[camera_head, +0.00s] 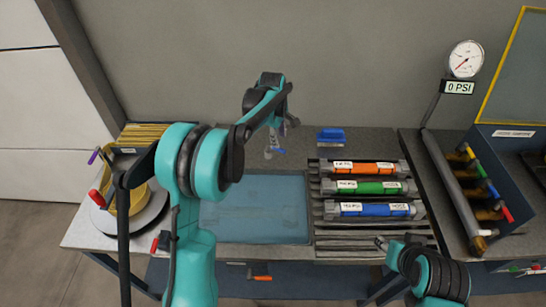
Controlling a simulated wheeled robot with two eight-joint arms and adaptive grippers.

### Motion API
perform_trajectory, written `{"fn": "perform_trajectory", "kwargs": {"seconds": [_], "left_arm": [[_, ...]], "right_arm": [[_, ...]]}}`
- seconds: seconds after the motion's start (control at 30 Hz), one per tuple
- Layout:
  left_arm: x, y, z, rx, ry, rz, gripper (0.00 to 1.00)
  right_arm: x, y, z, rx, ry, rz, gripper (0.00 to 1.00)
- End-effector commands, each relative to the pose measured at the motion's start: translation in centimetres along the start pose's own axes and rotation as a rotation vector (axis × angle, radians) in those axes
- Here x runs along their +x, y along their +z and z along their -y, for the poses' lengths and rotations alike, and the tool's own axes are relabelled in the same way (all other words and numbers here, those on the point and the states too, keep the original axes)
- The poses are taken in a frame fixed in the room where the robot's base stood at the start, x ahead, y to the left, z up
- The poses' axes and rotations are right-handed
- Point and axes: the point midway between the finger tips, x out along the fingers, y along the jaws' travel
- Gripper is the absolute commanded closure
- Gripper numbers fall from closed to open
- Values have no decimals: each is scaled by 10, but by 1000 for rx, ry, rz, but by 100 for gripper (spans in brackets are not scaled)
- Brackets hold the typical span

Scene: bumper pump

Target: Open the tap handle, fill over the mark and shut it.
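A round pressure gauge (466,59) stands at the upper right, with a display (458,87) under it reading 0 PSI. Its needle is red; a mark on the dial is too small to make out. Below it, a rack holds brass fittings with several coloured handles, among them a red handle (506,214). Another red handle (97,198) is at the far left by a yellow coil. I cannot tell which is the tap handle. My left gripper (284,122) is over the back of the bench, its fingers mostly hidden. My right gripper (382,243) is low at the bench's front edge, small in view.
Orange (364,168), green (378,187) and blue (375,209) cylinders lie on a slotted rack. A blue mat (265,207) lies left of them. A small blue object (330,135) stands behind the rack. A grey pipe (450,182) slopes down beside the fittings.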

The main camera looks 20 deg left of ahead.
Motion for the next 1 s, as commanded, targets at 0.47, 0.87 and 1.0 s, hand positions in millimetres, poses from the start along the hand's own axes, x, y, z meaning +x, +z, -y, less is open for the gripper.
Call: {"fn": "perform_trajectory", "kwargs": {"seconds": [0.47,0.87,1.0], "left_arm": [[63,0,0,0,0,0,65],[64,0,0,0,0,0,97],[64,0,0,0,0,0,100]], "right_arm": [[15,11,0,0,0,0,60],[14,11,0,0,0,0,60],[14,11,0,0,0,0,60]]}}
